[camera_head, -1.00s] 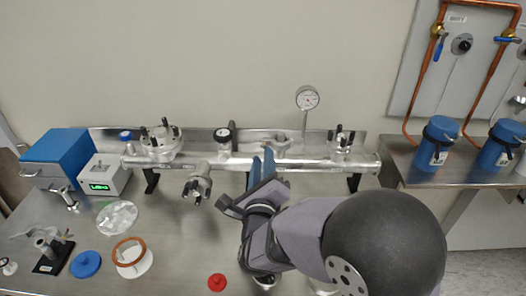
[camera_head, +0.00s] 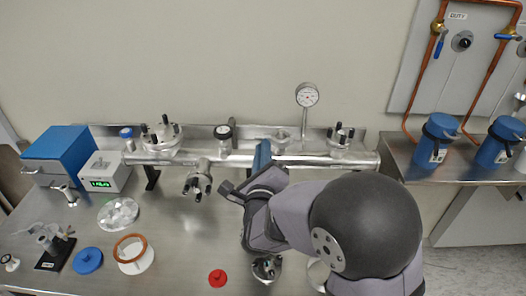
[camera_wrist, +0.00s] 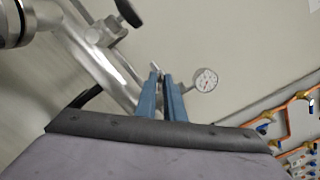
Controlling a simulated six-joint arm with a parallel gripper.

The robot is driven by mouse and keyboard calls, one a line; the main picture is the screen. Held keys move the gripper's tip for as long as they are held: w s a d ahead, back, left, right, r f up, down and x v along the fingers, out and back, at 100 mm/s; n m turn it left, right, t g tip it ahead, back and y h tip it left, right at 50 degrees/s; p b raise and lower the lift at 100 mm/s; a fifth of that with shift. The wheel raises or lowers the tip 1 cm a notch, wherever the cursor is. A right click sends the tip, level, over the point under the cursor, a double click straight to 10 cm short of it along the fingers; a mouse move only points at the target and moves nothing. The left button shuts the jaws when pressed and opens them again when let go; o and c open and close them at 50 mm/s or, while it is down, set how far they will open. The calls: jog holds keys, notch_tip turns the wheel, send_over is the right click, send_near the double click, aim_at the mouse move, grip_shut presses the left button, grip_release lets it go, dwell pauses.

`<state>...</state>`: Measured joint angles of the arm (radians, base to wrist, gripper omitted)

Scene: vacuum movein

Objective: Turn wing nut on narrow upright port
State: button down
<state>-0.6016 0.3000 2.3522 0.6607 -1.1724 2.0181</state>
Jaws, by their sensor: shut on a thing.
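A steel manifold pipe (camera_head: 325,158) runs along the back of the bench with several ports on it. A small upright port (camera_head: 282,138) stands on it, just right of my fingertips and left of the gauge. My gripper (camera_head: 262,148) has blue fingers reaching to the pipe beside this port. In the wrist view the fingers (camera_wrist: 161,76) are nearly together, with a narrow gap between them. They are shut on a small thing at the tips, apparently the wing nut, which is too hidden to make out. The fingers and wrist cover part of the pipe.
A dial gauge (camera_head: 307,95) stands right of the fingers. A black-knobbed valve (camera_head: 224,132) is just left of them. Bolted flange ports stand at left (camera_head: 162,138) and right (camera_head: 341,137), and one faces forward (camera_head: 199,182). A red cap (camera_head: 217,278) lies on the front bench.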

jog(key=shift+n+b, duration=0.3)
jog(key=shift+n, duration=0.3)
jog(key=c, duration=1.9)
grip_release()
jog(key=shift+s, duration=0.1)
jog(key=shift+s+b, duration=0.85)
jog(key=shift+s, duration=2.75)
jog(key=shift+o, duration=0.2)
